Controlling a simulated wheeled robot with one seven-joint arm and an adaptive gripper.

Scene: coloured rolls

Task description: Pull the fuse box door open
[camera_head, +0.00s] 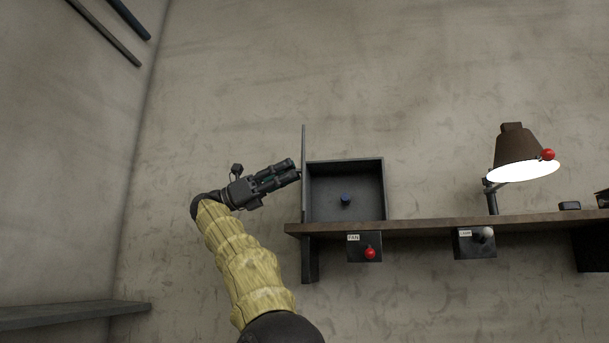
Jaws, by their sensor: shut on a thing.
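My gripper (296,170) is at the left face of the door, fingers pointing right, and is shut on the door, probably by a handle. The grip itself is too small to make out, and the fingertips partly hide it.
The wooden shelf (440,222) runs right from below the door. Under it hang a switch box with a red knob (370,253) and another with a pale knob (487,234). A lit lamp (520,145) stands at right. The wall left of my gripper is clear.

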